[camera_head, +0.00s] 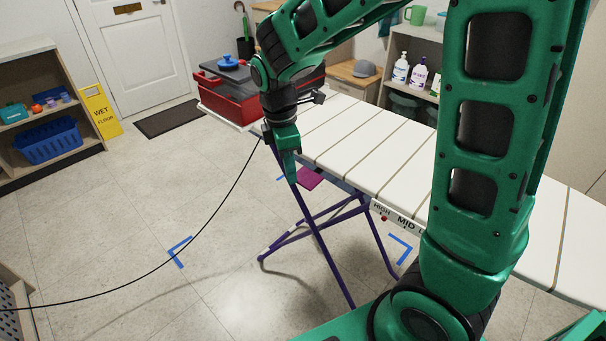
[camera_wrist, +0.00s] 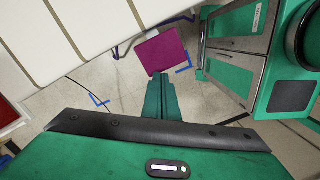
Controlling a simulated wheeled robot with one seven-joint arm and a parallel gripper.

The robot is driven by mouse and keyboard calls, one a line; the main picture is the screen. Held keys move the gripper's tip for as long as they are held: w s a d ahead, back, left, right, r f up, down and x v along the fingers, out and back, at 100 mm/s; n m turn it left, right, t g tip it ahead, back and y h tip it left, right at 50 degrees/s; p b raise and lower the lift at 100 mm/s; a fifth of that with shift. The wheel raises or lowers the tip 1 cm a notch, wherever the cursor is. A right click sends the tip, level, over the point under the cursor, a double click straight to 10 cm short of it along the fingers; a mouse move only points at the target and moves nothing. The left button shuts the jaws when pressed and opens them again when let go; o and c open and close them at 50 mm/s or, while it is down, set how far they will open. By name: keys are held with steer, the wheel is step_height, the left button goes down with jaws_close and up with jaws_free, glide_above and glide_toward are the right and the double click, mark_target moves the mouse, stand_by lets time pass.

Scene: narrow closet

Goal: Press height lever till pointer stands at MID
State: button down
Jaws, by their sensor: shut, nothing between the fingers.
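The ironing board (camera_head: 365,150) has a white slatted top and crossed purple legs (camera_head: 325,245). On its front edge a scale reads HIGH and MID (camera_head: 405,222); my arm hides the rest. A small red mark, apparently the pointer (camera_head: 383,218), is by HIGH. A flat magenta plate (camera_head: 310,178), possibly the height lever's paddle, shows below the board's edge. It also shows in the wrist view (camera_wrist: 160,52), just beyond my fingertips. My gripper (camera_head: 293,179) is shut and empty, pointing down beside the board's edge. I cannot tell whether it touches the plate.
A red toolbox (camera_head: 235,95) stands on the board's far end. A black cord (camera_head: 205,225) runs down to the floor. Blue corner marks (camera_head: 180,251) lie on the floor. A yellow wet floor sign (camera_head: 101,110) stands by the left shelf.

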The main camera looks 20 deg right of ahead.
step_height(320, 180, up, 11)
steer(key=a, duration=0.1)
steer(key=shift+w+f, duration=0.15)
steer(key=shift+f, duration=0.05)
stand_by(1.0)
